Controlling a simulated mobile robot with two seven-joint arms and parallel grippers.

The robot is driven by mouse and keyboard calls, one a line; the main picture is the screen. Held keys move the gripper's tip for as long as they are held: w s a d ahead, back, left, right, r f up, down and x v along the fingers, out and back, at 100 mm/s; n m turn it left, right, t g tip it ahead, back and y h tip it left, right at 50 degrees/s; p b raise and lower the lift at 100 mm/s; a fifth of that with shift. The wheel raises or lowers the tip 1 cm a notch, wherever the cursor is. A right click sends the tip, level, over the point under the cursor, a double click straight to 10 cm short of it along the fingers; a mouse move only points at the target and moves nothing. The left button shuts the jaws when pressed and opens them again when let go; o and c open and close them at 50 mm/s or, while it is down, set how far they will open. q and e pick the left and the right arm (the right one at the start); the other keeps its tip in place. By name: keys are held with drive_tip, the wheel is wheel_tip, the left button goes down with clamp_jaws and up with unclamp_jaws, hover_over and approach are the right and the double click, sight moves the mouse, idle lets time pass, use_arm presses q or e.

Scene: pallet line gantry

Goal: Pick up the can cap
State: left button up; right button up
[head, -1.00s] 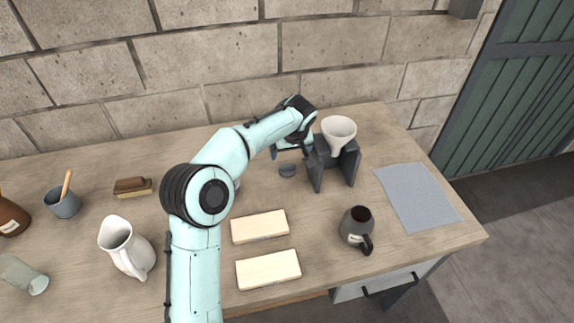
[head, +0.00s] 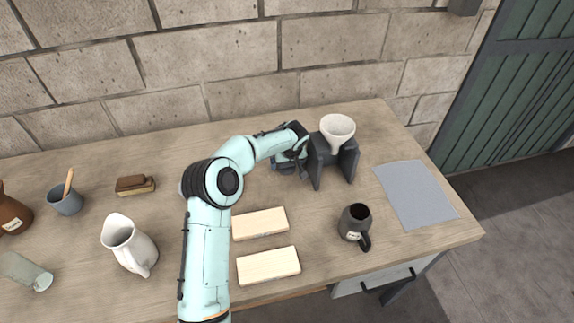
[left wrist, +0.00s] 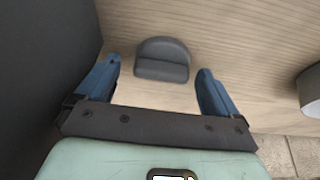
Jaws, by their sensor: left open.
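The can cap (left wrist: 163,60) is a small dark grey piece with a rounded edge, lying on the wooden worktop in the left wrist view. My left gripper (left wrist: 159,68) is open, with one blue finger on each side of the cap and visible gaps between. The cap is not held. In the head view my left gripper (head: 287,163) is low beside the dark stand, and it hides most or all of the cap. My right gripper is in neither view.
The dark stand (head: 318,168) with a white funnel (head: 338,127) is just right of my left gripper. A dark mug (head: 354,222), grey mat (head: 418,193), two pale blocks (head: 259,224), a brush (head: 135,185) and a white jug (head: 128,246) are on the worktop.

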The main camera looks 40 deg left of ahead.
use_arm(q)
drive_tip(key=shift+s, duration=0.15)
drive_tip(key=shift+c, duration=0.9)
drive_tip(key=c, duration=0.9)
drive_tip(key=shift+r, duration=0.1)
